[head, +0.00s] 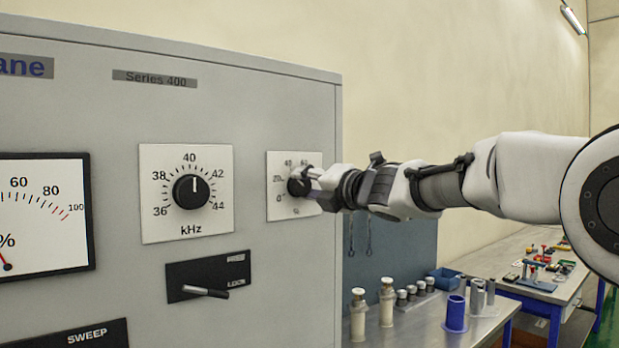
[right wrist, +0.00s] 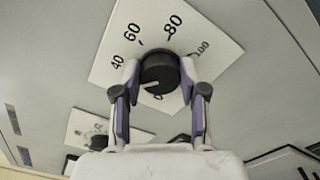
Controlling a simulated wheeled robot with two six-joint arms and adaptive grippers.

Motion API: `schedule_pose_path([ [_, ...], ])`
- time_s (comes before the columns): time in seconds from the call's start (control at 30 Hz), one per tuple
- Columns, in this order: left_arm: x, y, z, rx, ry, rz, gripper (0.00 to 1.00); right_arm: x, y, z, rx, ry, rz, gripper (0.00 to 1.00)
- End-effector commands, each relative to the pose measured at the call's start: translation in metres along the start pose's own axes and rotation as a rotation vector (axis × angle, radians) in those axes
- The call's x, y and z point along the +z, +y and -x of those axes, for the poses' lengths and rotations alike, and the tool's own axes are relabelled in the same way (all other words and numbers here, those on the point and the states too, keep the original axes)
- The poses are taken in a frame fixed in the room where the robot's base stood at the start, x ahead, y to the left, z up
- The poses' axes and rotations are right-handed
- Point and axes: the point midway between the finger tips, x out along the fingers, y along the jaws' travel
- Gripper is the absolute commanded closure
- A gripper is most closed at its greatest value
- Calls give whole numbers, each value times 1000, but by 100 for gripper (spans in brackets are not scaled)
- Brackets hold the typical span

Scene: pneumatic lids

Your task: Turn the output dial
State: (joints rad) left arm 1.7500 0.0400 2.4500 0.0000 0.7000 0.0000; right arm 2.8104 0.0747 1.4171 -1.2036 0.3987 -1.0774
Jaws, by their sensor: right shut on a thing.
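The output dial (right wrist: 158,72) is a round black knob with a white pointer line, on a white scale plate (right wrist: 118,50) marked 40, 60, 80 and 100. In the right wrist view the pointer aims toward the lower left, near the 0. In the head view the dial (head: 296,187) is partly hidden by my right gripper (head: 310,188). My right gripper (right wrist: 160,88) is shut on the dial, one finger on each side of it. My left gripper is in neither view.
The grey cabinet also carries a kHz dial (head: 191,191), a lever switch (head: 206,291) and a meter (head: 45,225). A bench (head: 430,318) with bottles and a blue cup (head: 455,314) stands to the right, below my right arm.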

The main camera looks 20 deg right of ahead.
Motion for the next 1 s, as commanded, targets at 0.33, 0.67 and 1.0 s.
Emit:
schedule_pose_path([
  [0.33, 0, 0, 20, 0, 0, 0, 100, 2, 4, 0, 5, 0, -303, 93],
  [0.67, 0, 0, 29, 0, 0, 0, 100, 2, 2, 0, 6, -1, -475, 93],
  [1.0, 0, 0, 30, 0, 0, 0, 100, 2, 2, 0, 8, -1, -519, 93],
])
